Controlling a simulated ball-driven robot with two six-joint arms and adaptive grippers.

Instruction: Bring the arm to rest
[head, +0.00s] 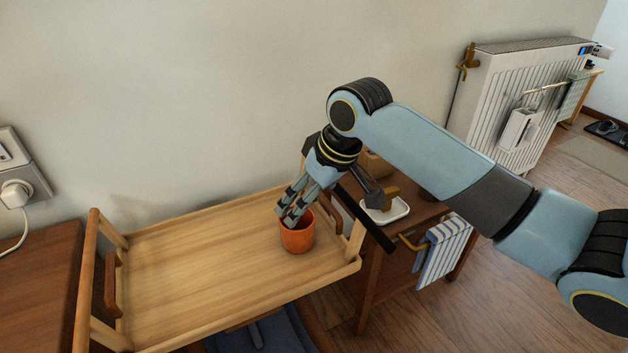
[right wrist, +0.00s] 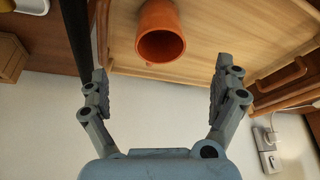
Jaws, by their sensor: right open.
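My right arm reaches in from the right in the head view, and its gripper (head: 291,208) is over the right end of the wooden tray, at an orange cup (head: 298,236). In the right wrist view the gripper (right wrist: 160,88) has its two fingers wide apart. The orange cup (right wrist: 161,32) shows its open mouth between and beyond the fingertips, with no finger seen touching it. The cup stands upright on the tray. My left gripper is not in either view.
The light wooden tray (head: 190,265) has raised ends and is otherwise bare. Right of it a brown side table (head: 372,262) holds a white dish (head: 385,212), and a striped towel (head: 443,250) hangs at its side. A radiator (head: 515,95) stands at the back right. A wall is close behind.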

